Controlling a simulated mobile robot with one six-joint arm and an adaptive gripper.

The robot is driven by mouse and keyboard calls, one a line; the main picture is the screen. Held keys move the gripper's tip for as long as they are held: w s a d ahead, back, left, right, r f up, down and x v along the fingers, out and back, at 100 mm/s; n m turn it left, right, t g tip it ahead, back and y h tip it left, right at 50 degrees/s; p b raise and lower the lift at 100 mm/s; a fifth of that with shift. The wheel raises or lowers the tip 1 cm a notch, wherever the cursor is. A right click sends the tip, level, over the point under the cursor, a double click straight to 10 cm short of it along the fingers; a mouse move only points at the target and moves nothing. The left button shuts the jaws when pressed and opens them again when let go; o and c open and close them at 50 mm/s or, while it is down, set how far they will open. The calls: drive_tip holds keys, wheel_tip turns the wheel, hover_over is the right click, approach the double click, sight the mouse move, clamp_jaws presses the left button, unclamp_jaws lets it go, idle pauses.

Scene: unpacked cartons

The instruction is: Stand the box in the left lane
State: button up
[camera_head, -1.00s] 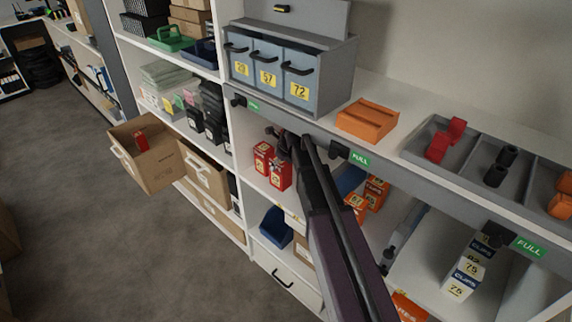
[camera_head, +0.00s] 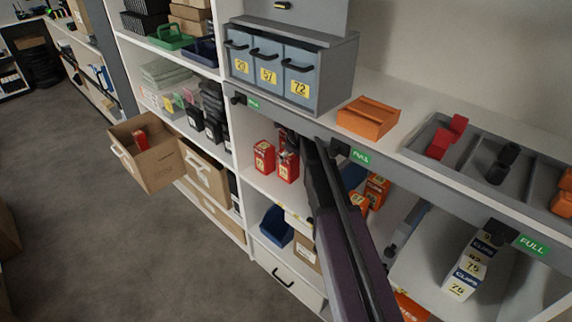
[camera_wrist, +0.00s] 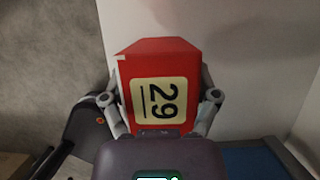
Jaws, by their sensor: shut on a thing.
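A red box with a yellow "29" label (camera_wrist: 152,100) is between the two fingers of my gripper (camera_wrist: 160,97) in the wrist view. The label reads sideways there. In the head view, my gripper (camera_head: 286,140) reaches into the left lane of the shelf, and the held box (camera_head: 288,168) shows below it, its top partly hidden by my arm. A second red box (camera_head: 263,157) stands just left of it, with a small gap between them. I cannot tell whether the held box touches the shelf floor (camera_head: 262,186).
Orange boxes (camera_head: 376,190) stand in the lane right of my arm, and white and blue boxes (camera_head: 466,270) farther right. The shelf board with green tags (camera_head: 361,157) runs above my gripper.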

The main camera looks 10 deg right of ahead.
drive_tip(key=shift+f+b, duration=1.05)
drive_tip(key=shift+f, duration=0.35)
drive_tip(key=shift+f, duration=0.1)
drive_tip(key=o, duration=1.1)
drive_tip(key=shift+o, duration=0.2)
drive_tip(key=shift+s+r+p, duration=0.2)
drive_tip(key=shift+r+p, duration=0.45)
drive_tip(key=shift+r, duration=0.1)
drive_tip(key=s+d, duration=0.7)
drive_tip(key=s, duration=0.2)
drive_tip(key=shift+s+d, duration=0.15)
drive_tip(key=shift+s, duration=0.25)
